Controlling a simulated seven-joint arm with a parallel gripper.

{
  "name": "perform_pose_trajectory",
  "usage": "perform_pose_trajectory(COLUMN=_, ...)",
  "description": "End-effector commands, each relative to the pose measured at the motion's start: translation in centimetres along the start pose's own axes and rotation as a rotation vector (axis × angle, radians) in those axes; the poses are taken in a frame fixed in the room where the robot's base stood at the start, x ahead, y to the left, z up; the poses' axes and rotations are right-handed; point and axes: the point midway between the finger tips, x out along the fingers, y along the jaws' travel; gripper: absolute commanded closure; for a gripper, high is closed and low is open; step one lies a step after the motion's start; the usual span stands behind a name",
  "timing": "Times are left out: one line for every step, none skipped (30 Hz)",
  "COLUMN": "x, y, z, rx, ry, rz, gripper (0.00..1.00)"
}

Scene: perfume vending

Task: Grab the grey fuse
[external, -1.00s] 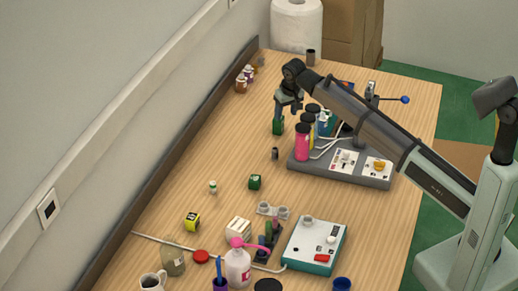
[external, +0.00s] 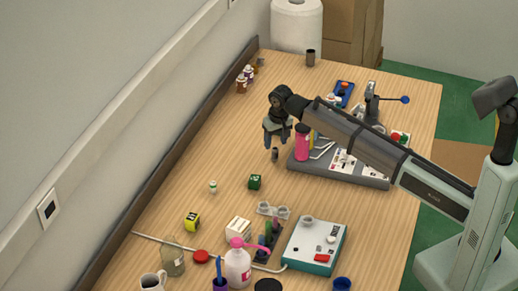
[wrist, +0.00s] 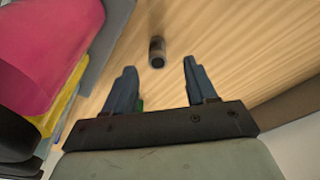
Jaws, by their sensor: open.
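The grey fuse (external: 275,155) is a small dark grey cylinder standing on the wooden table, left of the grey machine base. In the wrist view the fuse (wrist: 157,52) appears just beyond my fingertips, between their lines. My gripper (external: 277,142) points down just above the fuse and hides none of its lower part. In the wrist view my gripper (wrist: 160,68) is open and empty, its two blue-grey fingers apart. I see no contact with the fuse.
A pink bottle (external: 302,142) on the grey base (external: 330,174) stands close right of my gripper; it fills the wrist view's upper left. The table left of the fuse is clear. A sliver of green shows behind one finger.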

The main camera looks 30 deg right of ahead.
Motion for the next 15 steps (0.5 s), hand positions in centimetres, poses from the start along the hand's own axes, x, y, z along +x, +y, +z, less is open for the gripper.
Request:
perform_pose_trajectory(x=0.2, y=0.0, z=0.0, rx=0.0, ry=0.0, rz=0.0, gripper=0.43)
perform_pose_trajectory(x=0.2, y=0.0, z=0.0, rx=0.0, ry=0.001, rz=0.0, gripper=0.43)
perform_pose_trajectory(x=0.3, y=0.0, z=0.0, rx=0.0, ry=0.001, rz=0.0, gripper=0.43)
perform_pose_trajectory(x=0.4, y=0.0, z=0.0, rx=0.0, ry=0.001, rz=0.0, gripper=0.43)
perform_pose_trajectory(x=0.6, y=0.1, z=0.0, rx=0.0, ry=0.001, rz=0.0, gripper=0.43)
perform_pose_trajectory(x=0.8, y=0.1, z=0.0, rx=0.0, ry=0.001, rz=0.0, gripper=0.43)
perform_pose_trajectory(x=1.1, y=0.1, z=-0.1, rx=0.0, ry=0.001, rz=0.0, gripper=0.43)
perform_pose_trajectory(x=1.4, y=0.1, z=-0.1, rx=0.0, ry=0.0, rz=0.0, gripper=0.43)
perform_pose_trajectory(x=1.9, y=0.2, z=-0.1, rx=0.0, ry=-0.001, rz=0.0, gripper=0.43)
perform_pose_trajectory(x=2.2, y=0.2, z=-0.1, rx=0.0, ry=-0.001, rz=0.001, gripper=0.43)
perform_pose_trajectory(x=2.6, y=0.3, z=-0.1, rx=0.0, ry=-0.002, rz=0.001, gripper=0.43)
perform_pose_trajectory(x=3.2, y=0.3, z=-0.1, rx=0.0, ry=-0.001, rz=0.001, gripper=0.43)
perform_pose_trajectory(x=3.6, y=0.4, z=-0.1, rx=0.0, ry=0.0, rz=0.0, gripper=0.43)
perform_pose_trajectory(x=4.0, y=0.3, z=-0.1, rx=-0.001, ry=0.0, rz=0.0, gripper=0.43)
perform_pose_trajectory(x=4.5, y=0.3, z=-0.1, rx=-0.001, ry=-0.001, rz=0.001, gripper=0.43)
